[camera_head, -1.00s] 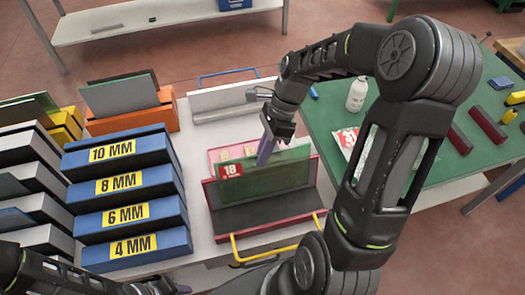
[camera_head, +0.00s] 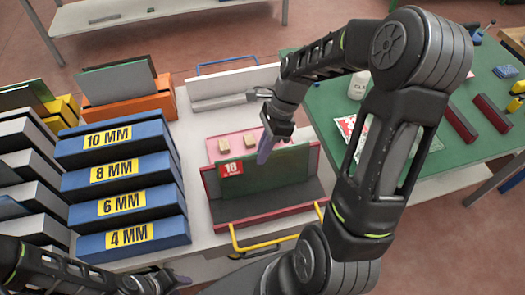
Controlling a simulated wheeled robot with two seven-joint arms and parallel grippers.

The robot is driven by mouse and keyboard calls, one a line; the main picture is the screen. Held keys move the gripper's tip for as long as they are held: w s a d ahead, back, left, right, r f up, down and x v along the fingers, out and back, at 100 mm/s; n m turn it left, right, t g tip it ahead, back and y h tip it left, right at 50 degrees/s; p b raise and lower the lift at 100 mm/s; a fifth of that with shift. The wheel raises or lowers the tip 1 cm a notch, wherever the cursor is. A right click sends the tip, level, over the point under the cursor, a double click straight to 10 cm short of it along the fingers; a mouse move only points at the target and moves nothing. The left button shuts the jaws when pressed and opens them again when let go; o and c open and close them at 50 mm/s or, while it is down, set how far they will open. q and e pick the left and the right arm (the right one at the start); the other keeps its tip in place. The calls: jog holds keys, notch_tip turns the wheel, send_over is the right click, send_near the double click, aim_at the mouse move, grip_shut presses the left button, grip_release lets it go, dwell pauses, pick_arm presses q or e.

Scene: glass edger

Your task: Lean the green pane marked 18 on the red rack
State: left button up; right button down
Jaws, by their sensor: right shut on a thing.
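The green pane (camera_head: 262,172) bears a red label (camera_head: 231,169); its number is too small to read surely now, and looked like 18 earlier. The pane stands in the red rack (camera_head: 270,216), tilted back close to the rack's back board. I cannot tell if it rests fully on the board. My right gripper (camera_head: 265,152) is shut on the pane's upper edge, right of the label. My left gripper (camera_head: 172,281) is low at the bottom edge, away from the rack; its fingers are too unclear to judge.
Blue racks (camera_head: 125,184) marked 10, 8, 6 and 4 MM stand left, with an orange rack (camera_head: 130,106) behind. A pink surface (camera_head: 238,142) with two small wooden blocks lies behind the red rack. A yellow handle (camera_head: 270,243) is in front. A green table (camera_head: 400,160) is right.

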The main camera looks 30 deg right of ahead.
dwell(0.3)
jog(key=c, duration=1.5)
grip_release()
jog(key=v, duration=0.7)
jog(key=shift+s+r+b, duration=0.1)
jog(key=shift+r+b, duration=0.3)
